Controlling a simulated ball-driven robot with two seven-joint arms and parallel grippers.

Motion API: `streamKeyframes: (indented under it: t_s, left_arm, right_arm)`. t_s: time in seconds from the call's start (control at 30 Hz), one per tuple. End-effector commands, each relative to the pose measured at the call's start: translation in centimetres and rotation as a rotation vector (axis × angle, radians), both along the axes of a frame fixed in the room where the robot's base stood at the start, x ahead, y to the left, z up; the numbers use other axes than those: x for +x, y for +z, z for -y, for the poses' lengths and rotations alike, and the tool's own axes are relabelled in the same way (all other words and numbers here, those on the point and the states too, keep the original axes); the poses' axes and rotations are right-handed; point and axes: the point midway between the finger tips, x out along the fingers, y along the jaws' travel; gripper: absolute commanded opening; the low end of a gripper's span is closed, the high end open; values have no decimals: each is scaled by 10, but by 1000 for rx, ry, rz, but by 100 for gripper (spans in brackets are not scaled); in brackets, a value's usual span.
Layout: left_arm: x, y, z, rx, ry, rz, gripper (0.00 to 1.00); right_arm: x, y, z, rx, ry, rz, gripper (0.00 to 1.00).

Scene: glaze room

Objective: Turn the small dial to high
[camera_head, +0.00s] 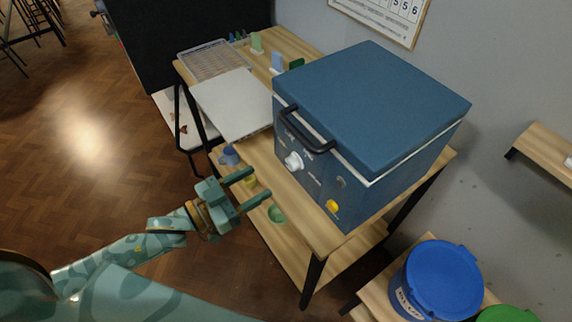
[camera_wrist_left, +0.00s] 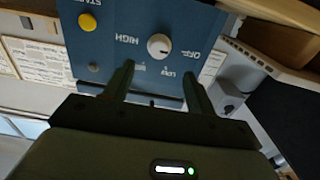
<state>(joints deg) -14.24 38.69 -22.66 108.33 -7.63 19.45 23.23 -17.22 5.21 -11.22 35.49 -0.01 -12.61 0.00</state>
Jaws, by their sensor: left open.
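The blue kiln (camera_head: 365,105) stands on the wooden table, its front panel facing my left arm. A white dial (camera_head: 293,161) sits on that panel. In the left wrist view the dial (camera_wrist_left: 159,45) appears upside down, with OFF, LOW and HIGH printed around it; its pointer is too small to read. My left gripper (camera_head: 260,183) is open and empty, apart from the panel. In the left wrist view the dial lies just beyond and between the fingertips of my left gripper (camera_wrist_left: 159,75). My right gripper is not seen.
A yellow button (camera_head: 333,206) sits low on the panel, and a black handle (camera_head: 307,130) juts out above the dial. A pale flat board (camera_head: 232,103) lies beside the kiln. A green bowl (camera_head: 277,213) is on the shelf below. A blue bucket (camera_head: 437,285) stands at right.

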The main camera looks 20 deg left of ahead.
Motion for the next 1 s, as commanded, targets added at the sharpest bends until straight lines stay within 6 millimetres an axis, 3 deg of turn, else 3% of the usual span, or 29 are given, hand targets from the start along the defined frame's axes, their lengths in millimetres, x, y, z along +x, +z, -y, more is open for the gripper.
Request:
streamKeyframes:
  t_s: [0.2,0.4,0.8,0.93,1.0]
  left_arm:
    - [43,0,33,-1,0,3,56]
    - [66,-1,51,2,1,1,56]
    - [72,0,56,2,1,-1,56]
    - [72,0,56,2,1,-1,20]
    - [72,0,56,2,1,-1,19]
  right_arm:
    - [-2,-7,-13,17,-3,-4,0]
    - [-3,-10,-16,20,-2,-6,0]
    - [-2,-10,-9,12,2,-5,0]
    - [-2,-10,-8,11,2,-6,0]
    - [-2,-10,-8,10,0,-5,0]
